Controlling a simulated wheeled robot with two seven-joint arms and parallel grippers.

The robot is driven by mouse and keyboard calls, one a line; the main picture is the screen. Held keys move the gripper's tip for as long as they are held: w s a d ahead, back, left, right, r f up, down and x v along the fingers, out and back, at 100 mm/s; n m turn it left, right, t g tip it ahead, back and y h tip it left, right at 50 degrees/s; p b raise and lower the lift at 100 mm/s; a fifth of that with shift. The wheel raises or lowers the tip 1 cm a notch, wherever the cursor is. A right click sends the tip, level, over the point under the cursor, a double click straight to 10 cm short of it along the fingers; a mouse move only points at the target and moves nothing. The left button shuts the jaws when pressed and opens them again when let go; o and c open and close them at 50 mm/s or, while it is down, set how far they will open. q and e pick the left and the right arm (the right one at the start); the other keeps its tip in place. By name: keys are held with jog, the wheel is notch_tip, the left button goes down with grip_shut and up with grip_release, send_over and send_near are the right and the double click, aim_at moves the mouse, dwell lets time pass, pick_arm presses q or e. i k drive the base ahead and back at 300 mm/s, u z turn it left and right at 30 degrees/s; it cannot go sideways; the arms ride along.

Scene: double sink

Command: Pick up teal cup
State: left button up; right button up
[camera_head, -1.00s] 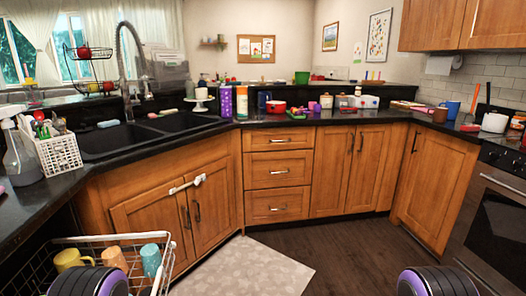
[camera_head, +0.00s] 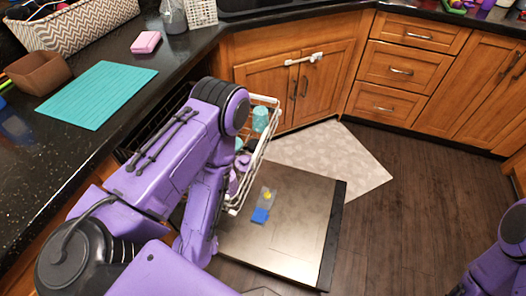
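A teal cup (camera_head: 260,119) stands in the far end of a white wire rack (camera_head: 262,152) that is pulled out from under the counter. A second bit of teal (camera_head: 238,144) shows nearer, partly hidden by my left arm. Purple dishes (camera_head: 242,163) sit beside it in the rack. My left arm crosses the rack's near side and hides part of it, and its gripper is not visible. Only part of my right arm shows at the lower right, with its gripper out of view.
The open dishwasher door (camera_head: 300,235) lies low in front of the rack, with a blue and yellow item on it. The counter at left holds a teal mat (camera_head: 98,93), a pink sponge (camera_head: 146,42), a brown box (camera_head: 38,80) and a patterned basket (camera_head: 75,25). The floor at right is clear.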

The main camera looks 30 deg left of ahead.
aim_at(261, 119)
jog(key=u, duration=1.1)
